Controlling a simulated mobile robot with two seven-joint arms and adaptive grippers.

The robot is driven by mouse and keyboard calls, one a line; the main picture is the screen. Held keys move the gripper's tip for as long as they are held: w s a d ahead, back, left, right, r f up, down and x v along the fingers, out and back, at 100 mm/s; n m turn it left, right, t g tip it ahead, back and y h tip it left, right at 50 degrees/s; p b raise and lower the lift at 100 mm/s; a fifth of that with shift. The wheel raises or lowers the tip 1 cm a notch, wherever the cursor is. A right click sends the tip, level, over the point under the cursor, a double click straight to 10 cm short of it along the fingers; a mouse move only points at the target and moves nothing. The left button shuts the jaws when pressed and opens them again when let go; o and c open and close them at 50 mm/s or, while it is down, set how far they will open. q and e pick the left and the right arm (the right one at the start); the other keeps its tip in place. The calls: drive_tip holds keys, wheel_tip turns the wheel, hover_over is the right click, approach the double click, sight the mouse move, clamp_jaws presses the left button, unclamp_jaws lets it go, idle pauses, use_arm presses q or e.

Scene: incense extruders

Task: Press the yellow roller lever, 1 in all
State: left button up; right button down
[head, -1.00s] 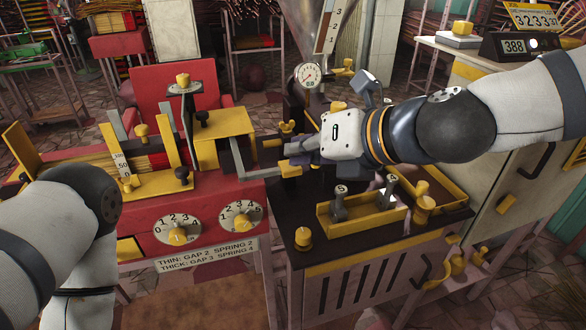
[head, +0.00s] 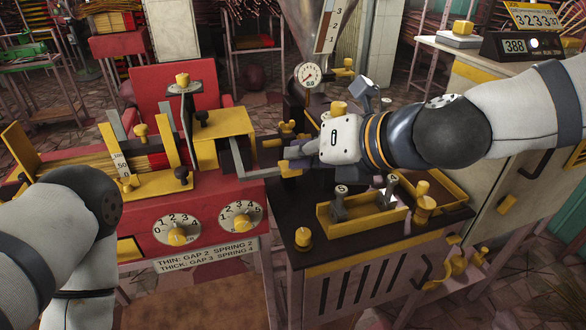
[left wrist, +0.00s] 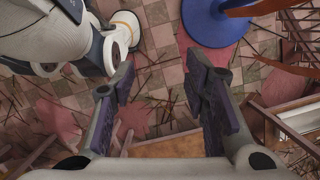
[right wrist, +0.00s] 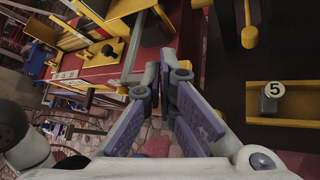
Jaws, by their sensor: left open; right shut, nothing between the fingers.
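I cannot tell for sure which yellow part is the roller lever. Yellow-topped levers on the red machine (head: 205,193) include a tall one (head: 182,82) at the back. A yellow knob (head: 288,127) stands just behind my right fingers. My right gripper (head: 285,168) is shut and empty, over the gap between the red machine and the dark bench. In the right wrist view its fingertips (right wrist: 170,68) are together, and a yellow round-ended lever (right wrist: 249,36) shows to their right, apart. My left gripper (left wrist: 165,75) is open and empty above the floor.
The dark bench (head: 350,243) holds a yellow tray (head: 365,222) with levers marked 5 and 4, and a yellow knob (head: 303,238). A round gauge (head: 309,75) stands behind my right arm. A scale and display (head: 515,46) are at the back right.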

use_arm(q)
drive_tip(key=shift+s+f+b, duration=0.45)
drive_tip(key=shift+s+f, duration=0.05)
drive_tip(key=shift+s, duration=0.05)
use_arm(e)
drive_tip(key=shift+w+a+f, duration=0.1)
drive_tip(key=shift+w+f, duration=0.05)
drive_tip(key=shift+f, duration=0.45)
drive_tip(key=shift+w+f, duration=0.1)
drive_tip(key=shift+f, duration=0.45)
drive_tip(key=shift+r, duration=0.1)
idle(0.5)
use_arm(q)
drive_tip(key=w+r+p, duration=0.2)
drive_tip(key=shift+w+r+t, duration=0.25)
drive_tip(key=shift+w+t, duration=0.05)
drive_tip(key=shift+t, duration=0.1)
use_arm(e)
drive_tip(key=r, duration=0.3)
drive_tip(key=shift+s, duration=0.4)
